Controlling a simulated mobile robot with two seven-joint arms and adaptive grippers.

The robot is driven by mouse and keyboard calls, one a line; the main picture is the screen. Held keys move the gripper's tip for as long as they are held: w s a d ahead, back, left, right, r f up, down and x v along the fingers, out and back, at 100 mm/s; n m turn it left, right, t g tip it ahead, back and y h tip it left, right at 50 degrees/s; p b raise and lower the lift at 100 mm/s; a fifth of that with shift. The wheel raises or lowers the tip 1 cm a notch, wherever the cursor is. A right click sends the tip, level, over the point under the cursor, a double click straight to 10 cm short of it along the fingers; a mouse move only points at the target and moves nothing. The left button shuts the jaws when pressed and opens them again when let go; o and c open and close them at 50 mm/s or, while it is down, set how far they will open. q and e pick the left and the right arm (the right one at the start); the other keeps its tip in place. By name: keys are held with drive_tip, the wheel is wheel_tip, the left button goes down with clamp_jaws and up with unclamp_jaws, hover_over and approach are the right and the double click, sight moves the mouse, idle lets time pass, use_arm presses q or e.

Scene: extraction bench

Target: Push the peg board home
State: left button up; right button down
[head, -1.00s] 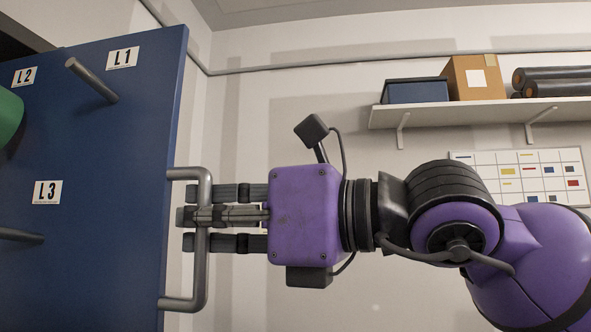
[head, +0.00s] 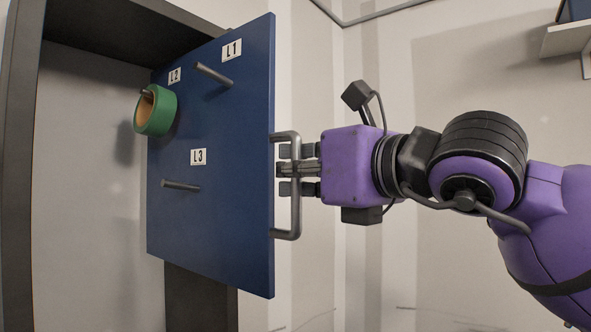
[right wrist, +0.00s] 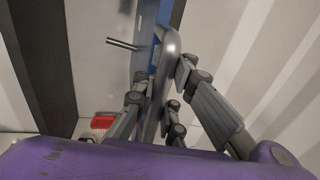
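The blue peg board (head: 215,230) stands out from a dark cabinet frame in the head view. It has pegs labelled L1, L2 and L3. A green tape roll (head: 156,112) hangs on the L2 peg; the L1 peg (head: 213,74) and L3 peg (head: 180,185) are bare. A grey bar handle (head: 294,215) is on the board's right edge. My right gripper (head: 290,170) has its fingers on both sides of the handle and appears shut on it. The right wrist view shows the handle (right wrist: 155,105) between the fingers. My left gripper is not in view.
The dark cabinet frame (head: 18,150) stands at the left, with a pale panel inside it. A wall shelf (head: 570,38) is at the upper right. A small red object (right wrist: 103,122) lies low in the right wrist view.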

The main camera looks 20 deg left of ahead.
drive_tip(key=shift+s+a, duration=0.1)
drive_tip(key=shift+s, duration=0.05)
drive_tip(key=c, duration=1.8)
unclamp_jaws()
drive_tip(key=shift+s, duration=0.1)
drive_tip(key=shift+o, duration=0.2)
drive_tip(key=shift+d, duration=0.4)
drive_tip(key=v, duration=1.1)
drive_tip(key=shift+s+d, duration=0.1)
drive_tip(key=shift+s, duration=0.05)
